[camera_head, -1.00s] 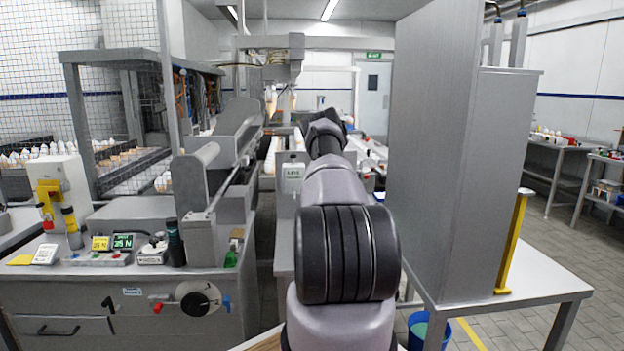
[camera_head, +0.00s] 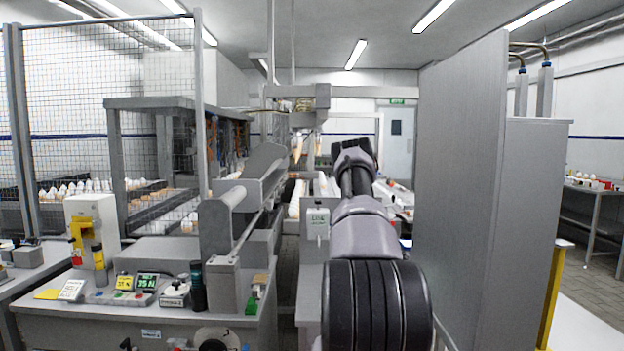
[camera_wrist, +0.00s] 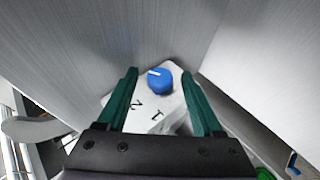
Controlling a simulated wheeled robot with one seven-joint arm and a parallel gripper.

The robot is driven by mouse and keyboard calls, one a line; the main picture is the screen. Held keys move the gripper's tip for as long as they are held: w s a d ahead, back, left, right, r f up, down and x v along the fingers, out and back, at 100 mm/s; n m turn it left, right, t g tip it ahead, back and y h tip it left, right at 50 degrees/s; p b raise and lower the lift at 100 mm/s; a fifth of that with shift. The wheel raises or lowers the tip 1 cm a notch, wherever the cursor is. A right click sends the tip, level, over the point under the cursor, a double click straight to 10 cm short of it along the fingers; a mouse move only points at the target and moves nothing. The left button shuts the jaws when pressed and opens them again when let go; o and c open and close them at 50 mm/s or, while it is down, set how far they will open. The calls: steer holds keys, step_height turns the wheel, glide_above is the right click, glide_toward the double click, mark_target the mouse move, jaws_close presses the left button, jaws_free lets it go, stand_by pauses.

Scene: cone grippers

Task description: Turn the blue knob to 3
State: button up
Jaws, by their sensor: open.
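The blue knob (camera_wrist: 160,82) sits on a white panel (camera_wrist: 146,120) in the wrist view. A white mark on the knob points left in the picture. The printed numbers 1 and 2 show on the panel below the knob; I see no 3. My gripper (camera_wrist: 160,74) is open and empty, with one green finger on each side of the knob. I cannot tell whether the fingers are level with the knob or short of it. In the head view my arm reaches forward, and I cannot make out the knob or the fingers.
Grey metal walls (camera_wrist: 85,45) stand close around the panel in the wrist view. In the head view a tall grey cabinet (camera_head: 460,190) stands right of my arm. A bench (camera_head: 120,325) with a yellow-and-white device (camera_head: 92,232) and small control boxes is at the left.

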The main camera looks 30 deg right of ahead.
steer(key=s+a+f+n+t+h, duration=0.1)
steer(key=s+a+n+t+h, duration=0.15)
steer(key=s+t, duration=0.7)
steer(key=w+a+r+m+g, duration=0.1)
steer(key=a+r+m+g, duration=0.15)
steer(key=r, duration=0.45)
steer(key=w+a+r+m+g, duration=0.2)
steer(key=a+r, duration=0.1)
steer(key=r, duration=0.4)
steer(key=s+a+r+m+g+h, duration=0.1)
steer(key=s+a+r+m+g, duration=0.1)
steer(key=a+r, duration=0.8)
steer(key=shift+s+a+r+m, duration=0.4)
steer(key=shift+s+m, duration=0.15)
steer(key=shift+m, duration=0.75)
steer(key=shift+h, duration=0.25)
